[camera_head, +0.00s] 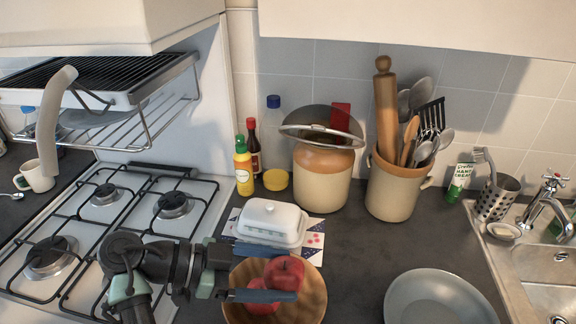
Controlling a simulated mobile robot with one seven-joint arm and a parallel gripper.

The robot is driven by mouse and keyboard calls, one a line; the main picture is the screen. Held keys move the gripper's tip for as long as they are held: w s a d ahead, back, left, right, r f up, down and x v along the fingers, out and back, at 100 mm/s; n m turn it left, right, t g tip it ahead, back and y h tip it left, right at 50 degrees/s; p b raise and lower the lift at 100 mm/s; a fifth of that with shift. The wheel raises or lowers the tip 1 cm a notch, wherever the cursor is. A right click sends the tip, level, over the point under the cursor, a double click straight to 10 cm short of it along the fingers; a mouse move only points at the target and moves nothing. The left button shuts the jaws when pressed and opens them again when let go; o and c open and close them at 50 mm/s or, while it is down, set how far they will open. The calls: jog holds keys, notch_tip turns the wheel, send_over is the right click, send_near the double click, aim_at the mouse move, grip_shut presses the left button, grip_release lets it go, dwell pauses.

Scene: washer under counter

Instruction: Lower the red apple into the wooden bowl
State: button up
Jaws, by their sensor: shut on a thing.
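My gripper (288,275) reaches in from the left and is shut on a red apple (286,269), with one finger behind it and one in front. The wooden bowl (315,298) stands on the counter below the apple. The held apple shows over the bowl's opening; I cannot tell whether it touches anything inside. Another red fruit (263,309) lies in the bowl, partly hidden by the front finger. My gripper and arm cover the bowl's left and back rim.
A white butter dish (272,222) stands close behind the bowl on a patterned card (314,240). A grey bowl (437,297) is to the right, with clear counter between. The gas hob (110,215) is on the left, the sink (550,285) far right. Crocks stand behind.

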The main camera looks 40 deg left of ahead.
jog(key=shift+w+d, duration=0.1)
jog(key=shift+w, duration=0.05)
jog(key=shift+w+d, duration=0.4)
jog(key=shift+w, duration=0.15)
jog(key=shift+f, duration=0.1)
dwell(0.4)
jog(key=b, duration=0.5)
send_over(286, 309)
jog(key=shift+f, duration=2.4)
jog(key=shift+f, duration=0.2)
jog(key=o, duration=1.3)
jog(key=shift+o, duration=0.2)
